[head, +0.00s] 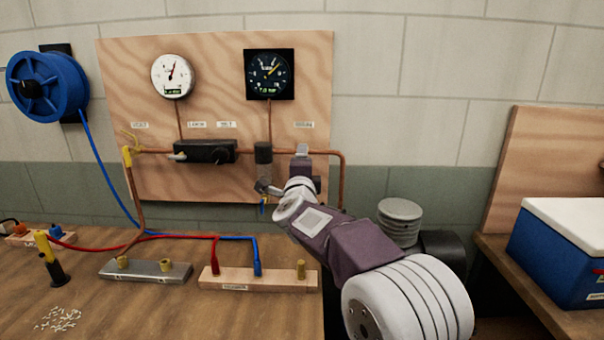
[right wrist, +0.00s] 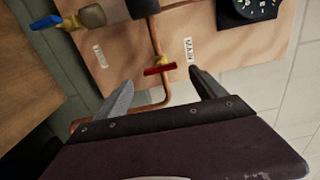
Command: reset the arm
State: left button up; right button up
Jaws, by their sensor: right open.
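My right arm reaches in from the lower right of the head view, and its gripper (head: 283,170) is up at the right part of the plywood gauge board (head: 220,75). In the right wrist view the gripper (right wrist: 160,80) is open, its two grey fingers apart. A red valve handle (right wrist: 160,69) on a copper pipe shows between the fingertips. I see no contact with it, and nothing is held. In the head view my arm hides part of the lower right pipework. My left gripper is not in view.
The copper pipe (head: 342,180) bends down right of my gripper. A blue-handled valve (right wrist: 45,22) shows in the wrist view. Below lies a wooden bench with a terminal block (head: 285,283) and red and blue hoses. A blue cooler (head: 560,250) stands right.

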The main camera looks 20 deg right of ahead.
jog(key=shift+v, duration=1.05)
